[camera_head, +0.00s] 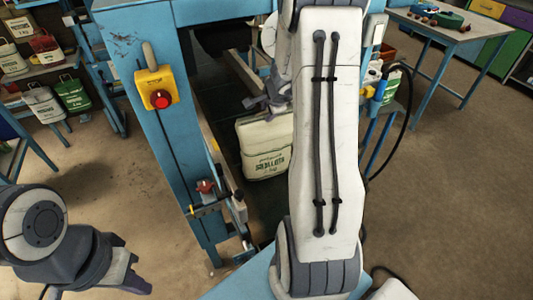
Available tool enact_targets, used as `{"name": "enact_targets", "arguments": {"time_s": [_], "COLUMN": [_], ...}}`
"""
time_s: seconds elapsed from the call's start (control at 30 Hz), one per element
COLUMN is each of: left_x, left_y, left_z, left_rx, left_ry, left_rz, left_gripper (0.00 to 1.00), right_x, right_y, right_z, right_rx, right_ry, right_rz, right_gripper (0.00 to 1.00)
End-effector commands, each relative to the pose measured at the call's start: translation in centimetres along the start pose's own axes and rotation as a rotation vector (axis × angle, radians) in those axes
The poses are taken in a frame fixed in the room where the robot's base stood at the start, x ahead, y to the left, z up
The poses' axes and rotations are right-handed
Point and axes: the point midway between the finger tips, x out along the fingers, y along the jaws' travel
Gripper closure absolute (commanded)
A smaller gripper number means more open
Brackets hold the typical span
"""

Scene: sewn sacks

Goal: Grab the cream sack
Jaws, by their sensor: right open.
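A cream sack (262,152) with green printing stands upright in the dark channel of the blue machine, near the middle of the head view. Its right side is hidden behind my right arm. My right gripper (262,104) is open at the sack's top edge, partly hidden by my arm. I cannot tell whether it touches the sack. My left gripper (132,280) is low at the bottom left, far from the sack; whether its fingers are open or shut does not show.
The blue machine frame (190,130) with a yellow stop-button box (156,89) stands left of the sack. Other sacks, including a green one (72,93) and a red one (46,46), are at the left. Floor on the right is clear.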

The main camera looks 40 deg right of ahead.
Motion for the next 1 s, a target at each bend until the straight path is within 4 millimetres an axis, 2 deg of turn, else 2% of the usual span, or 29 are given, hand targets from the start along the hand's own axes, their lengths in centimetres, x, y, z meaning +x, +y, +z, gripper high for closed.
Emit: {"name": "enact_targets", "arguments": {"time_s": [0.17,0.2,0.27,0.3,1.0], "left_x": [-0.05,-0.05,-0.05,-0.05,-0.05], "left_y": [0.01,0.01,0.01,0.01,0.0], "left_z": [-0.01,-0.01,-0.01,-0.01,0.0], "left_rx": [0.0,0.0,0.0,0.0,0.0], "left_ry": [0.0,0.0,0.0,0.0,0.0], "left_rz": [0.0,0.0,0.0,0.0,0.0], "left_gripper": [1.0,1.0,1.0,1.0,1.0], "right_x": [-0.04,-0.04,-0.05,-0.05,-0.06], "right_y": [-0.04,-0.04,-0.03,-0.03,-0.03], "right_z": [0.01,0.01,0.02,0.02,0.02], "right_rx": [0.0,0.0,0.0,0.0,0.0], "right_ry": [0.0,0.0,0.0,0.0,0.0], "right_rz": [0.0,0.0,0.0,0.0,0.0], "right_gripper": [0.56,0.71,0.94,1.0,1.0]}}
